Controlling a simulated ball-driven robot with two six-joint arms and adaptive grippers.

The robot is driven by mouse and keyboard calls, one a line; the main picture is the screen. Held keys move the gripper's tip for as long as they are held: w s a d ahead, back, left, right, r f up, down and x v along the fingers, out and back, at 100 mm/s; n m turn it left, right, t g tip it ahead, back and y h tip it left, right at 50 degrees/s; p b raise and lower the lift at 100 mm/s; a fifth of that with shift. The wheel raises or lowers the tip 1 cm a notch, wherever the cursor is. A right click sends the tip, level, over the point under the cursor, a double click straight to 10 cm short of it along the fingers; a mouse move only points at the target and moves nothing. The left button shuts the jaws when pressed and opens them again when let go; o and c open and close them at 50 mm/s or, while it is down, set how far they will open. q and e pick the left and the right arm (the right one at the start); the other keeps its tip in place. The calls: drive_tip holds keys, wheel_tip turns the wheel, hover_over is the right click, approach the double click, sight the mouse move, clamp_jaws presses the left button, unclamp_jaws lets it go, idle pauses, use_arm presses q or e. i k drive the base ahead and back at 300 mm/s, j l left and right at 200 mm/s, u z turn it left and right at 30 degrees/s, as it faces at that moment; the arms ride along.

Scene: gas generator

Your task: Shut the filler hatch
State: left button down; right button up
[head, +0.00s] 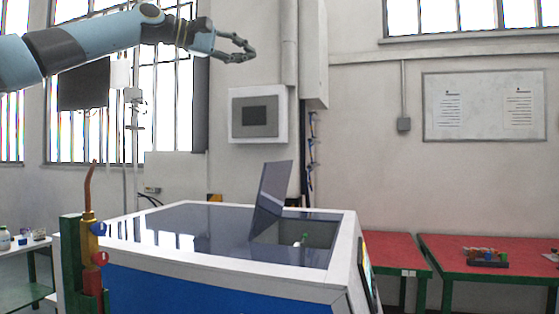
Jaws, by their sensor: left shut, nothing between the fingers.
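The filler hatch (272,199) is a dark panel on top of the gas generator (200,262), a white and blue box with a dark glossy top. The hatch stands up, tilted slightly to the right at its top. To its right is a dark rectangular opening (312,234) with a small light object inside. My left gripper (252,52) is shut and empty, high above the generator and up and left of the hatch, well apart from it. My right gripper is not in view.
A copper pipe on a green post with red and blue knobs (91,240) stands at the generator's left front. Red-topped tables (500,248) are on the right. A grey wall panel with a screen (259,115) hangs behind. The air above the generator is clear.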

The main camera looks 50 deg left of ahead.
sight(275, 176)
drive_tip(key=i+j, duration=0.2)
drive_tip(key=j, duration=0.15)
drive_tip(key=i+j, duration=0.15)
drive_tip(key=j, duration=0.2)
drive_tip(key=i+j, duration=0.2)
drive_tip(key=j, duration=0.15)
drive_tip(key=i+j, duration=0.2)
drive_tip(key=j, duration=0.15)
drive_tip(key=i+j, duration=0.2)
drive_tip(key=j, duration=0.15)
